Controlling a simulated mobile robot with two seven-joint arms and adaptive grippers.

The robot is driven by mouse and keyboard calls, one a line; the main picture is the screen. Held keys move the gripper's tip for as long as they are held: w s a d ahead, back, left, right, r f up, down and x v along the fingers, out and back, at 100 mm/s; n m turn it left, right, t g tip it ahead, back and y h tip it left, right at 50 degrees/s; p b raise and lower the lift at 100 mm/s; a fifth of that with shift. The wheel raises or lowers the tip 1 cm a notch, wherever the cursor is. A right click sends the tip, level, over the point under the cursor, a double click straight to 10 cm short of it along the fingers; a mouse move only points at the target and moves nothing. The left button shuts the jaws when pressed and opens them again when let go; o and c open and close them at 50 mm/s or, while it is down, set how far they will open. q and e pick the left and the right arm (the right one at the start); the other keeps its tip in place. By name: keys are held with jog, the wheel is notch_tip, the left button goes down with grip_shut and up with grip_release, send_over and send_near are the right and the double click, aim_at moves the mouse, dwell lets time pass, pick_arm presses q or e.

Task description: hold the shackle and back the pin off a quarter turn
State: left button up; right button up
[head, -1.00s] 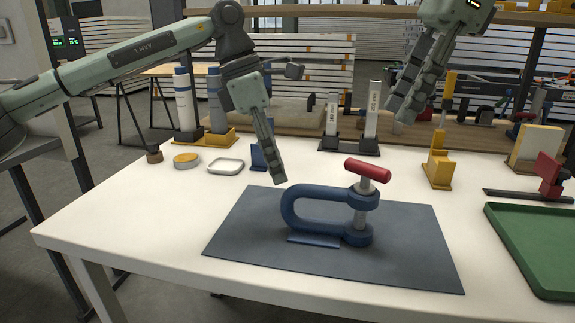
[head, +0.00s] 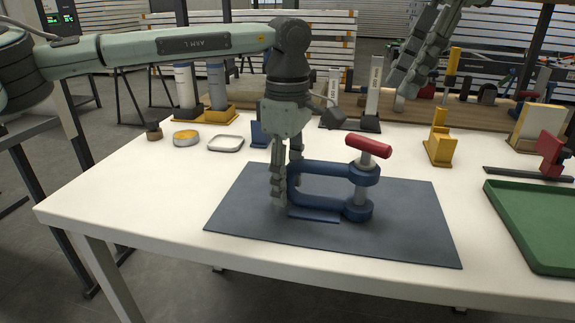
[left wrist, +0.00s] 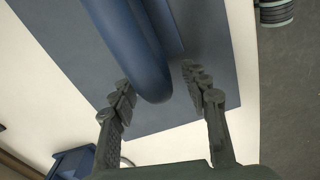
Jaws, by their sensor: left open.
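The blue shackle (head: 325,203) lies on its side on a dark grey mat (head: 410,225), its bow to the left. Its grey pin (head: 361,190) stands upright through both ears, with a red crossbar handle (head: 369,147) on top. My left gripper (head: 284,200) points down at the bow end. In the left wrist view, its open fingers (left wrist: 160,92) are on either side of the blue bow (left wrist: 135,60), with a gap visible on the right side. My right gripper (head: 402,85) hangs above the back of the table, away from the shackle; whether its fingers are apart is unclear.
A green tray (head: 530,222) is at the right edge. A yellow block stand (head: 438,140) and a red clamp (head: 550,155) stand at back right. A round tin (head: 186,138) and a shallow dish (head: 226,143) sit at back left. The white table (head: 130,190) is clear at front left.

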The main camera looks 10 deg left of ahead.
pick_arm(q)
jog(key=shift+f, duration=0.1)
grip_shut()
dwell(0.3)
